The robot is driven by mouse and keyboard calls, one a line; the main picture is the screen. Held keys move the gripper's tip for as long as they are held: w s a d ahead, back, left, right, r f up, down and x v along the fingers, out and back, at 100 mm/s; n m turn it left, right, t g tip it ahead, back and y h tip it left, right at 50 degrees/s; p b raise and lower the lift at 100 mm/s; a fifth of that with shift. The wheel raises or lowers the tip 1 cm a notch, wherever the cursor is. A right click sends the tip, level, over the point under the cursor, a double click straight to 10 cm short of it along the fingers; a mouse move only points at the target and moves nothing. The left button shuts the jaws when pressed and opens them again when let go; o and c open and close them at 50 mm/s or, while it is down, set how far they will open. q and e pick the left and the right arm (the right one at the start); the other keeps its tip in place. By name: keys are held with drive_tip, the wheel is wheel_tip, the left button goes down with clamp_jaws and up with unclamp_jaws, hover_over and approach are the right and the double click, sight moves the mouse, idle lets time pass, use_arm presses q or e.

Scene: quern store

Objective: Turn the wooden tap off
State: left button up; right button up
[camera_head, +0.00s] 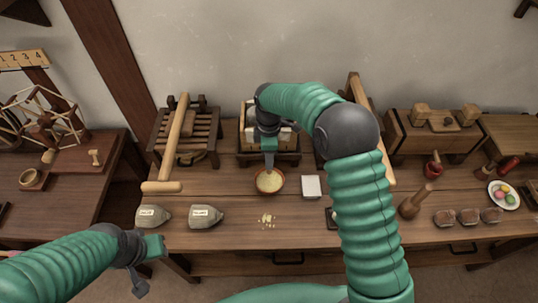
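I cannot make out the wooden tap for certain. A wooden chest (437,137) with blocks on top stands at the back right, and no clear tap shows on it. My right gripper (269,158) points down just above or behind a brown bowl (270,183) of pale meal, in front of a wooden box (262,142) with pale contents. Its fingers are seen edge-on, so their opening does not show. My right arm hides part of the table and the things behind it. My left gripper (147,267) is at the lower left, before the table's front edge, fingers apart and empty.
Two labelled sacks (205,216), crumbs (267,221) and a white block (311,187) lie on the table (235,240). A slatted rack (198,135) with a long mallet stands left. A wooden pestle (413,203), several brown lumps and a plate (503,195) are right.

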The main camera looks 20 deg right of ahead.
drive_tip(key=c, duration=0.6)
drive_tip(key=shift+o, duration=0.2)
drive_tip(key=shift+r+m+p, duration=0.2)
drive_tip(key=shift+m+p, duration=1.1)
drive_tip(key=shift+m, duration=0.1)
drive_tip(key=m+p, duration=0.2)
drive_tip(key=m, duration=0.2)
drive_tip(key=shift+m+p, duration=0.3)
drive_tip(key=shift+p, duration=0.05)
drive_tip(key=m+p, duration=0.2)
drive_tip(key=m, duration=0.3)
drive_tip(key=m+p, duration=0.1)
drive_tip(key=m, duration=0.4)
drive_tip(key=shift+w+f, duration=0.1)
drive_tip(key=shift+m+p, duration=0.3)
drive_tip(key=shift+m, duration=0.1)
